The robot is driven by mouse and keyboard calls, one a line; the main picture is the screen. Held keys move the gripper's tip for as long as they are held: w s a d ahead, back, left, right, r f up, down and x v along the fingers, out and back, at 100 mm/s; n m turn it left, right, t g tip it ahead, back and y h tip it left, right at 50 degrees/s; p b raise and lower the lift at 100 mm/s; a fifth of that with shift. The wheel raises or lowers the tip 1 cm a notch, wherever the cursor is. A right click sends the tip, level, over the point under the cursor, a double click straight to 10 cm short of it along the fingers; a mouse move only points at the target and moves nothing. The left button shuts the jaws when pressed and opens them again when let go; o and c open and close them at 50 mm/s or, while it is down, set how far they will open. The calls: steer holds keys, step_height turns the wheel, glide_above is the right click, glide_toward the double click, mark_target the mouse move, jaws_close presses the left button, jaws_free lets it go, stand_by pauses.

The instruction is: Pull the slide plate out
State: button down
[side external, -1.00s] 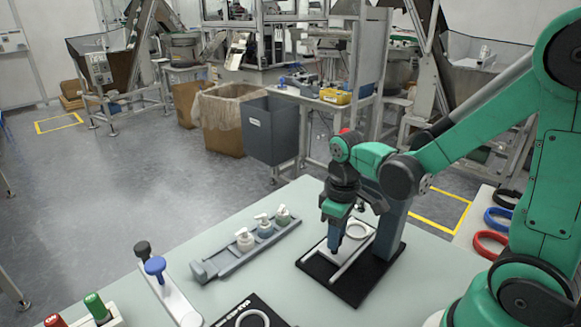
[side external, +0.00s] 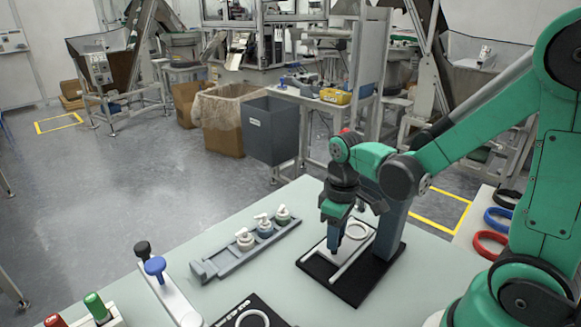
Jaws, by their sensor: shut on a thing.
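The slide plate (side external: 345,245) is a light plate with a white ring (side external: 356,231) on it. It lies on a black base (side external: 354,285) at the right of the table. My gripper (side external: 337,238) points down at the plate's left edge and is shut on the plate there. The exact contact of the fingertips is too small to make out.
A grey rack (side external: 245,250) with several white-topped bottles stands left of the base. A white bar with blue and black knobs (side external: 155,266) and red and green buttons (side external: 96,305) are at front left. A black plate with a ring (side external: 250,318) lies at the front edge.

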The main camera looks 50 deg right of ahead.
steer(key=a, duration=0.9)
steer(key=c, duration=0.6)
jaws_free()
steer(key=shift+r, duration=2.8)
steer(key=d+r+m+t, duration=0.1)
steer(key=t, duration=0.1)
steer(key=d+r+t, duration=0.1)
steer(key=d+t, duration=0.1)
steer(key=d+r+m+t, duration=0.1)
steer(key=t, duration=0.2)
steer(key=shift+w+d+r+m, duration=0.15)
steer(key=shift+d+r+m, duration=0.05)
steer(key=shift+d+m, duration=0.15)
